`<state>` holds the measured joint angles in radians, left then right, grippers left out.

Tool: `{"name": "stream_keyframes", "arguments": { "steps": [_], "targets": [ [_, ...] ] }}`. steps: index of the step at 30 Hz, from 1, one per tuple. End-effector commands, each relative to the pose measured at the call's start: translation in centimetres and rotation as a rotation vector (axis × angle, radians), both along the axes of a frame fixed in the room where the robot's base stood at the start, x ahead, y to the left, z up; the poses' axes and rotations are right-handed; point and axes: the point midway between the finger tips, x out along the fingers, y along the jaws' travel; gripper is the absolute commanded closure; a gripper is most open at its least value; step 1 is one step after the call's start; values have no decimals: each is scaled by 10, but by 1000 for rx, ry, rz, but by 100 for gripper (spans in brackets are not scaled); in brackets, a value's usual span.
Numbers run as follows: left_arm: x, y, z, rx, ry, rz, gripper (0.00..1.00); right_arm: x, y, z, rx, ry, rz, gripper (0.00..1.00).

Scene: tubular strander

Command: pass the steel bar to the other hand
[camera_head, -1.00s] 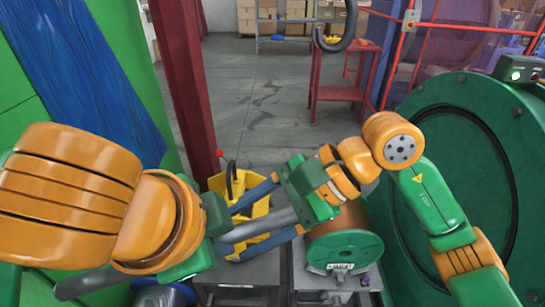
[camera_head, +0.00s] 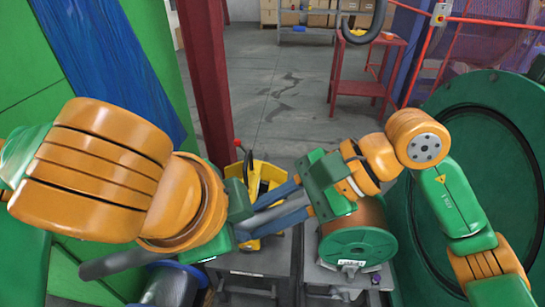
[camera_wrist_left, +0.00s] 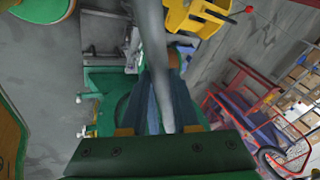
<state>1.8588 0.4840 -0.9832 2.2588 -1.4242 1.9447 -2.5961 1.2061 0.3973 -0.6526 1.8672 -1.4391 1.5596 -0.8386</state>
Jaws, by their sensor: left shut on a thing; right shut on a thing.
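The steel bar (camera_head: 277,209) is a plain grey rod. In the head view it runs between my two grippers, and a darker length (camera_head: 112,263) sticks out past my left wrist at lower left. My left gripper (camera_head: 257,219) is shut on the bar; my orange wrist partly hides it. In the left wrist view the bar (camera_wrist_left: 154,35) runs up from between my left gripper's blue fingers (camera_wrist_left: 166,88). My right gripper (camera_head: 272,208) faces the left one, its blue fingers shut on the bar. The fingers overlap closely, so the exact contact points are hard to see.
A green-flanged spool (camera_head: 358,245) sits on a grey cart below my right gripper. A yellow stand (camera_head: 268,174) with a red knob is behind the hands. A red post (camera_head: 208,85) rises at left; a large green machine ring (camera_head: 500,130) is at right.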

Motion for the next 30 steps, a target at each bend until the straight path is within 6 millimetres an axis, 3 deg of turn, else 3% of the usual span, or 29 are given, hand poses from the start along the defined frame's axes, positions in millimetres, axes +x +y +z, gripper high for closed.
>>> {"name": "stream_keyframes", "arguments": {
  "steps": [26,27,30],
  "targets": [
    [-1,-1,0,-1,4,-9,100,1,1,2,5,-4,-2,100],
    [-1,-1,0,-1,4,-9,63,1,1,2,8,-5,-2,100],
    [-1,-1,0,0,2,-6,36,1,1,2,7,-3,-2,100]
  ]
}}
